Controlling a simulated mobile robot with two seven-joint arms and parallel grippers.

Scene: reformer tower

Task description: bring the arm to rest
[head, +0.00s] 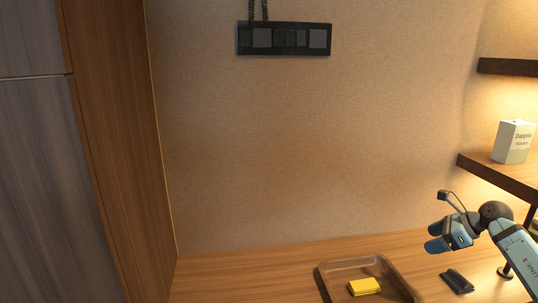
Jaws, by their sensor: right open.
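My right gripper (436,238) shows at the lower right, its arm coming in from the right edge. Its two blue fingers are apart and nothing shows between them. It is above the wooden counter, to the right of a brown tray and apart from it. My left gripper is not in the head view.
The brown tray (322,282) on the counter (230,280) holds a yellow block (364,287). A dark object (457,281) lies right of the tray. A white box (513,143) stands on a lit shelf (498,178). A tall wooden cabinet (108,150) borders the left.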

